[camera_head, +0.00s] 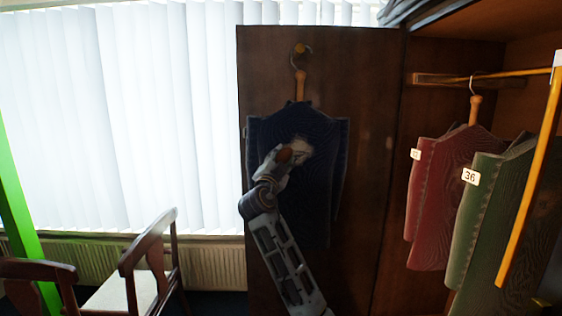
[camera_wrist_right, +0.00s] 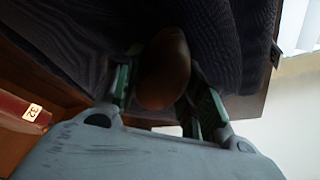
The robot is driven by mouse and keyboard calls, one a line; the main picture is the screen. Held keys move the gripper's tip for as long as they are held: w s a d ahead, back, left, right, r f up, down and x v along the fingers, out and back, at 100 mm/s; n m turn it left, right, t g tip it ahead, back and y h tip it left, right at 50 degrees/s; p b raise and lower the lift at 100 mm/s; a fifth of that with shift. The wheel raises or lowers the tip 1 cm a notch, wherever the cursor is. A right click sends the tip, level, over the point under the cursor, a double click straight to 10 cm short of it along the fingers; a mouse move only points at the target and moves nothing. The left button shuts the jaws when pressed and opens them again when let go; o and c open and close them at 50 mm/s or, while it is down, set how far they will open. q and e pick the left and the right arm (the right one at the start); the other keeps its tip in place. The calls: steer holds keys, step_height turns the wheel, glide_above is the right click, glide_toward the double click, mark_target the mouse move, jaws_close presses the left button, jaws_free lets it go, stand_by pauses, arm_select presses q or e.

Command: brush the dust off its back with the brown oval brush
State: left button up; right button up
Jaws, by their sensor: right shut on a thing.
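A dark blue jacket (camera_head: 318,190) hangs on a wooden hanger (camera_head: 300,86) from a knob on the wardrobe door. A pale dusty patch (camera_head: 302,146) shows on its upper middle. My right gripper (camera_head: 279,158) is in front of the jacket, just left of the patch, and is shut on the brown oval brush (camera_head: 286,154). In the right wrist view the brush (camera_wrist_right: 164,70) sits between the green-edged fingers, up against or very near the dark cloth (camera_wrist_right: 80,45). I cannot tell whether its bristles touch. My left gripper is not in view.
In the open wardrobe at right hang a red garment (camera_head: 435,195) and a green garment (camera_head: 487,215) tagged 36. A slanting yellow rod (camera_head: 530,180) stands before them. Wooden chairs (camera_head: 150,255) stand at lower left before white blinds (camera_head: 120,120).

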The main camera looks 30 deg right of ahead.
mark_target(308, 154)
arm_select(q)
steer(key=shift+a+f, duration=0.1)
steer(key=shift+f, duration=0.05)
arm_select(e)
steer(key=shift+d, duration=0.15)
steer(key=shift+s+d, duration=0.15)
steer(key=shift+d, duration=0.05)
arm_select(q)
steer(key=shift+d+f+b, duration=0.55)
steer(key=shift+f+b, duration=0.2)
steer(key=shift+b, duration=0.1)
arm_select(e)
steer(key=shift+s+d, duration=0.45)
steer(key=shift+d, duration=0.3)
steer(key=shift+s+d, duration=0.45)
steer(key=shift+d, duration=0.25)
